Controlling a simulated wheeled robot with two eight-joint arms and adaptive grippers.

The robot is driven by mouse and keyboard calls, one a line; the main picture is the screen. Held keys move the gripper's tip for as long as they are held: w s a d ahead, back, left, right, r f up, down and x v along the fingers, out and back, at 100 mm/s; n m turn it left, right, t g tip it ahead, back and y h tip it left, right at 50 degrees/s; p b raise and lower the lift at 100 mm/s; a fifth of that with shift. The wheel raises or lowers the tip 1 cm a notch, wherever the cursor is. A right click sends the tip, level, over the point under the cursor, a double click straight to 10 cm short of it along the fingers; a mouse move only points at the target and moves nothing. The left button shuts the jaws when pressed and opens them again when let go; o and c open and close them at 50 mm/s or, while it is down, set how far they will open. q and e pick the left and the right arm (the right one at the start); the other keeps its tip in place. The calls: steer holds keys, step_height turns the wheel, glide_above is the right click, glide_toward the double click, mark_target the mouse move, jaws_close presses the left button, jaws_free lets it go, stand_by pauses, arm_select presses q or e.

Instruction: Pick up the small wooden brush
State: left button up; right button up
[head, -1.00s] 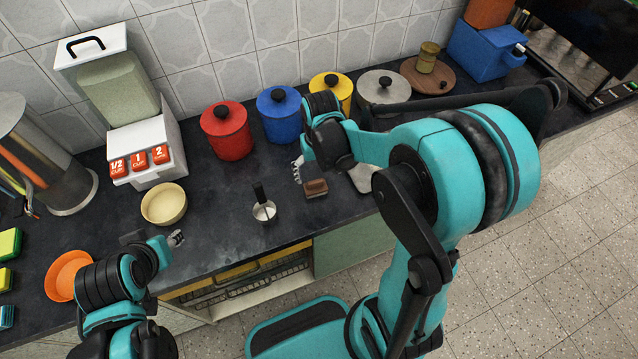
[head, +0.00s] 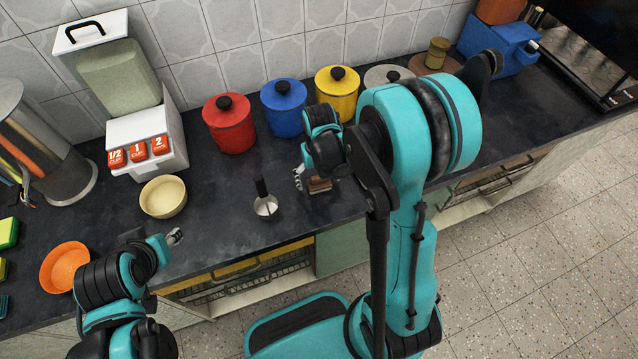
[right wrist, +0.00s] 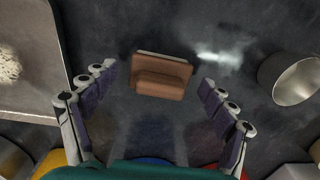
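The small wooden brush (head: 320,185) lies on the dark counter, partly hidden by my right gripper in the head view. In the right wrist view the brown brush (right wrist: 160,78) shows whole, with a pale strip along its far edge. My right gripper (head: 299,178) is just above and beside it. In the right wrist view the gripper (right wrist: 160,92) has its two fingers spread wide, one on each side of the brush, touching nothing. My left gripper (head: 175,237) is over the counter's front edge at the left, away from the brush; its opening is too small to judge.
A steel cup with a black handle (head: 266,207) stands left of the brush. Red (head: 230,128), blue (head: 284,112) and yellow (head: 337,95) lidded pots stand behind. A cream bowl (head: 163,197) and orange bowl (head: 64,267) are at left. Counter between cup and brush is clear.

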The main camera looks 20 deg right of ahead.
steer(key=c, duration=1.2)
steer(key=shift+r, duration=0.2)
steer(key=shift+r, duration=0.25)
steer(key=r, duration=0.1)
steer(key=r+p, duration=0.2)
steer(key=r, duration=0.1)
steer(key=shift+s+a, duration=0.15)
steer(key=shift+s, duration=0.1)
steer(key=s+a+r+p, duration=0.1)
steer(key=s+r, duration=0.1)
steer(key=s, duration=0.1)
steer(key=s+a+r+p, duration=0.1)
steer(key=s+a+r, duration=0.1)
steer(key=s, duration=0.1)
steer(key=s+a+r+p, duration=0.1)
steer(key=s+r+p, duration=0.1)
steer(key=s, duration=0.2)
steer(key=shift+s+a+r, duration=0.1)
steer(key=shift+a, duration=0.15)
